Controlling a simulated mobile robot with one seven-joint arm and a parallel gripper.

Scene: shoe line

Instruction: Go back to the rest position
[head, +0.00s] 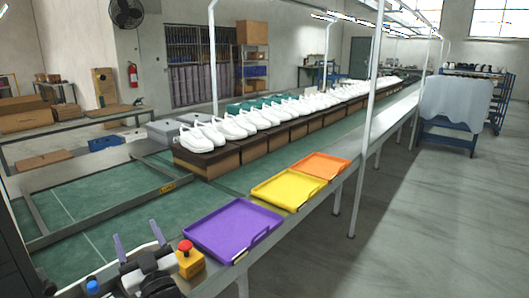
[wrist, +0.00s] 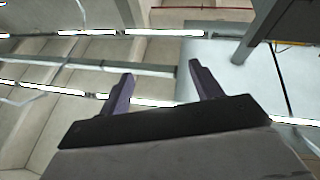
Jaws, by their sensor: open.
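My gripper (head: 140,246) shows at the bottom left of the head view, with its two purple fingers pointing up and apart. It is open, and nothing shows between the fingers. In the wrist view the gripper (wrist: 161,88) points up at the ceiling beams and strip lights, with empty space between the fingertips. In the head view it is left of the purple tray (head: 232,232) and close to the red-topped button on a yellow box (head: 190,262).
A yellow tray (head: 288,189) and an orange tray (head: 320,165) lie farther along the bench edge. White shoes (head: 232,128) stand in a row on brown boxes. A metal frame (head: 100,217) crosses the green surface at left. Grey floor (head: 430,230) at right is clear.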

